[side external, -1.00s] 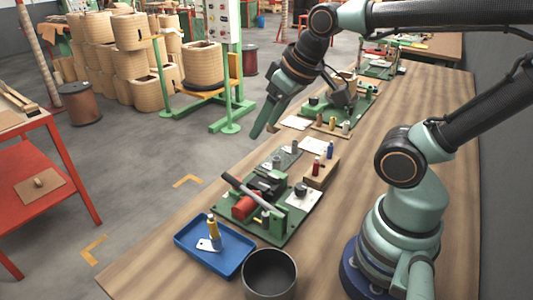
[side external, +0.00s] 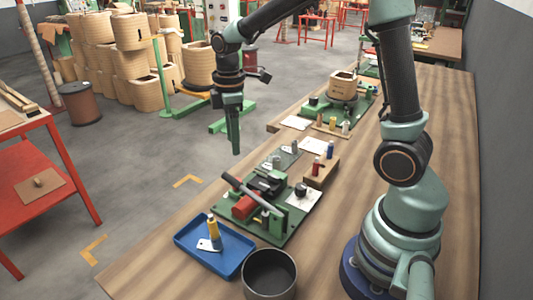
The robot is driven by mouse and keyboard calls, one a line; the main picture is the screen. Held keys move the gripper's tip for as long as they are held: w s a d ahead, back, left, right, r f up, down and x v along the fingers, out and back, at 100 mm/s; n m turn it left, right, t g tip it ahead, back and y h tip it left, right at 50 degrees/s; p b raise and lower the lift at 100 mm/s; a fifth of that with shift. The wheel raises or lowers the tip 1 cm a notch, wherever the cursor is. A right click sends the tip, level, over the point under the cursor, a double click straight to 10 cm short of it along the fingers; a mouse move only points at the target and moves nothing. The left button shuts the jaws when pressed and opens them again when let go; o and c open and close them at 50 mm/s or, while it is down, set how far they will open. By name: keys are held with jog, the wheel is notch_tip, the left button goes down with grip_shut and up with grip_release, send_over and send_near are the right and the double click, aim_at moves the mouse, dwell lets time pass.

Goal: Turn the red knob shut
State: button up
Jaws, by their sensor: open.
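A red rounded piece (side external: 246,206), the only red knob-like thing I can make out, sits at the near left side of a green fixture (side external: 280,237) on the wooden bench. A grey lever (side external: 238,189) slants just above and behind it. My gripper (side external: 236,151) points straight down in the air, above and beyond the red piece in the picture, and touches nothing. It is open and empty; its fingers overlap from this side, so the gap is hard to see. How far the red piece is turned cannot be told.
A blue tray (side external: 235,264) with a yellow-handled scraper (side external: 211,235) and a dark round pot (side external: 270,273) stand at the near end. A wooden block (side external: 322,175) holds small red and blue items behind the fixture. A second green fixture with a coil (side external: 343,87) stands farther back.

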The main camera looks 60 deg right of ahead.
notch_tip(320, 180, down, 12)
jog(key=shift+f, duration=0.2)
dwell(0.4)
jog(key=shift+c, duration=0.2)
grip_shut()
